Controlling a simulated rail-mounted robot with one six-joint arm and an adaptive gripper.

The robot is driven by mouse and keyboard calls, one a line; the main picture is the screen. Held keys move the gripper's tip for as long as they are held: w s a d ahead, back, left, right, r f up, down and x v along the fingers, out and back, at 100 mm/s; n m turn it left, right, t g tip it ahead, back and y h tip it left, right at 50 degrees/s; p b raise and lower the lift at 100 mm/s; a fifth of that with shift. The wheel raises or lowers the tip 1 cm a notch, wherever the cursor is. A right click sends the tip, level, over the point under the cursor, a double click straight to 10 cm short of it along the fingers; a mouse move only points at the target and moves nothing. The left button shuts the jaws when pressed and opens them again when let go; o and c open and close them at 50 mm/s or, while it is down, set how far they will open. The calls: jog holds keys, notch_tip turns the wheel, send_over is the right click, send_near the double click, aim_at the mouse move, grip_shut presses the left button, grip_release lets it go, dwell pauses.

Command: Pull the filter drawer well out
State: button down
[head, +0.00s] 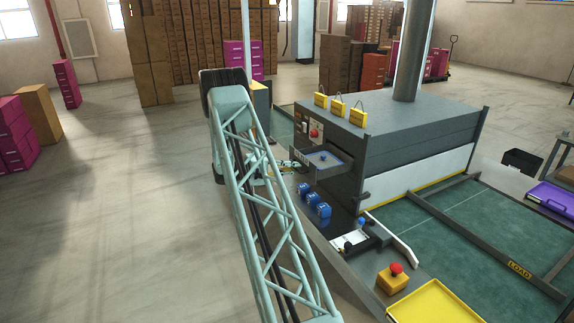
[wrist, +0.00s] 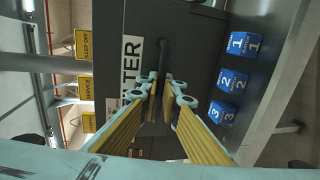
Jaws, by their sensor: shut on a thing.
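The filter drawer (head: 334,165) shows in the head view as a grey open-topped tray standing out from the dark machine's side, with a small blue thing (head: 323,155) inside. In the wrist view its dark front (wrist: 192,50) bears a white label (wrist: 132,60), partly covered, ending in "TER". A dark bar handle (wrist: 163,56) stands out from that front. My gripper (wrist: 161,82) is shut on the handle, with a fingertip on each side of it. In the head view my gripper (head: 292,165) is small and partly hidden at the drawer's front.
Blue blocks numbered 1, 2 and 3 (head: 313,199) stand on the ledge below the drawer. A red button (head: 314,131) is above it. A yellow box with a red button (head: 393,281) and a yellow tray (head: 435,304) are nearer. Open floor (head: 120,220) lies left.

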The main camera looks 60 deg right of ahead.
jog(key=shift+w+a, duration=0.25)
jog(key=shift+a, duration=0.05)
jog(key=c, duration=2.9)
grip_release()
jog(key=shift+o, duration=0.2)
jog(key=shift+a, duration=0.1)
jog(key=v, duration=1.1)
jog(key=shift+w+a, duration=0.3)
jog(key=shift+w+r, duration=0.1)
jog(key=shift+r, duration=0.05)
